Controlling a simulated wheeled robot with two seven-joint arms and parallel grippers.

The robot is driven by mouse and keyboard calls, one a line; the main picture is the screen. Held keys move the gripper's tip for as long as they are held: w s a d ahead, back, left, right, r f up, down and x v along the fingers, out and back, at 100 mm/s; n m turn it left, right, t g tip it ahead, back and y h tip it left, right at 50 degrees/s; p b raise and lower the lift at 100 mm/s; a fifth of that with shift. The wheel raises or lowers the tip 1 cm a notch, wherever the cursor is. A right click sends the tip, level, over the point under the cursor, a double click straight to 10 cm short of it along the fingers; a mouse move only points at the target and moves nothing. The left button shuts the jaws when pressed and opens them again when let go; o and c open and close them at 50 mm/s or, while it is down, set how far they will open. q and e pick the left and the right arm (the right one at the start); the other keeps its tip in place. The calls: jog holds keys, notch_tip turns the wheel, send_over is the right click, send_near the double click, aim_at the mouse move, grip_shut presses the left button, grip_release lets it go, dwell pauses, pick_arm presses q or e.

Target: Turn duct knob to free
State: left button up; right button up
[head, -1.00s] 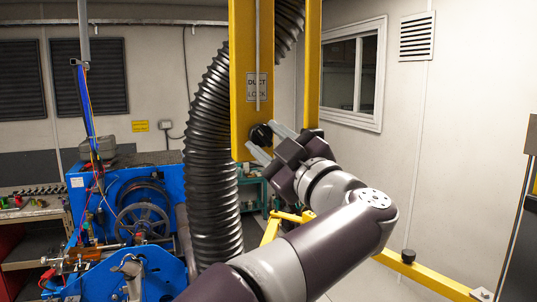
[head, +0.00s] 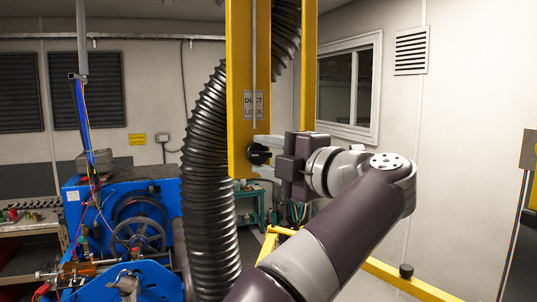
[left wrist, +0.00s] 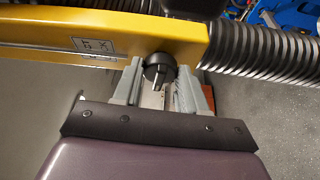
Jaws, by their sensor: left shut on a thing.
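The black duct knob (head: 259,154) sits near the lower end of the yellow upright post (head: 240,120), below a plate marked "DUCT LOCK" (head: 253,104). My left gripper (head: 266,156) reaches it from the right, one grey finger above the knob and one below. In the left wrist view the knob (left wrist: 159,68) lies between the two fingers (left wrist: 160,82), and the gripper is shut on it. The fingers partly hide the knob's sides. My right gripper is in neither view.
A black corrugated duct (head: 208,170) hangs just left of the post. Blue dyno machinery (head: 130,215) stands at the left. A yellow floor frame (head: 395,277) runs at the lower right. The wall side at the right is open.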

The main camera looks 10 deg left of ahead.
pick_arm(q)
jog(key=shift+r+n, duration=0.15)
jog(key=shift+n, duration=0.35)
jog(key=o, duration=1.1)
jog(key=shift+c, duration=0.2)
jog(key=shift+w+a, duration=0.1)
jog(key=shift+d, duration=0.25)
jog(key=v, duration=1.2)
jog(key=shift+s, duration=0.25)
